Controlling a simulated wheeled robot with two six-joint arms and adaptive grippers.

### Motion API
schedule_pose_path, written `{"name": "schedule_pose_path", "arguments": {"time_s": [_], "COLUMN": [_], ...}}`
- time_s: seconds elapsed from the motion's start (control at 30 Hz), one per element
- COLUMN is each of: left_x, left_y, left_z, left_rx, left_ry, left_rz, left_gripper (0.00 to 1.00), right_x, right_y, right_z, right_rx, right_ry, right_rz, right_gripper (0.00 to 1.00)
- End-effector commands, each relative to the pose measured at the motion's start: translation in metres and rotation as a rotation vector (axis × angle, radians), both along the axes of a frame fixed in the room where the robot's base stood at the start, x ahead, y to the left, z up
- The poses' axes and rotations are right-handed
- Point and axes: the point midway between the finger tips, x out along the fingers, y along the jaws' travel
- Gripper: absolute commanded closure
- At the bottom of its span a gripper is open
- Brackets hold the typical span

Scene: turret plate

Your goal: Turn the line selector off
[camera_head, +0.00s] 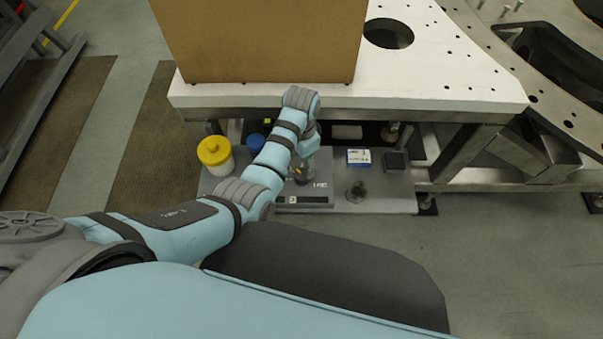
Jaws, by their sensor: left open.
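A flat grey control box (312,196) sits on the low shelf under the white plate. It likely carries the line selector, but the selector itself cannot be made out, as my left gripper covers part of the box. My left gripper (301,174) is over the back part of this box, pointing down. Its fingers are small and dark here, and they look apart. I cannot tell whether they touch anything. My right gripper is not in view.
A cardboard box (258,38) stands on the white plate (440,60), just behind my left wrist. On the shelf (392,200) are a yellow-lidded jar (214,152), a blue-lidded item (255,142), a small blue-and-white box (359,157), a dark block (395,161) and a dark round piece (357,191).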

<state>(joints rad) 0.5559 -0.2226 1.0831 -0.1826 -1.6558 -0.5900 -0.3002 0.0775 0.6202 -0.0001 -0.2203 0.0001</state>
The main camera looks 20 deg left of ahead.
Motion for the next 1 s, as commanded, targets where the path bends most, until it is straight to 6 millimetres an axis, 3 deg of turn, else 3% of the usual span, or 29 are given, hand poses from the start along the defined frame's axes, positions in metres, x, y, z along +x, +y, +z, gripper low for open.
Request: {"name": "schedule_pose_path", "arguments": {"time_s": [0.03,0.2,0.33,0.6,0.9,1.0], "left_x": [-0.001,0.0,0.0,0.0,0.0,0.0], "left_y": [0.0,0.0,0.0,0.0,0.0,0.0], "left_z": [-0.02,-0.056,-0.065,-0.066,-0.065,-0.065], "left_rx": [0.0,-0.001,-0.001,-0.001,0.0,0.0], "left_ry": [0.004,-0.001,-0.002,-0.002,-0.002,-0.002], "left_rz": [0.0,0.0,0.001,0.002,0.002,0.003], "left_gripper": [0.42,0.42,0.42,0.42,0.9,0.9], "right_x": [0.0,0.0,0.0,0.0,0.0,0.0], "right_y": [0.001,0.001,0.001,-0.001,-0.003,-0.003], "right_z": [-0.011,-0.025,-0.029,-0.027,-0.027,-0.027], "right_rx": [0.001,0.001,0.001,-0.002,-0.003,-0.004], "right_ry": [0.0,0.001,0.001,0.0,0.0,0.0], "right_rz": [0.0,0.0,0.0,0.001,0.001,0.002], "right_gripper": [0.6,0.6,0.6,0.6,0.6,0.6]}}
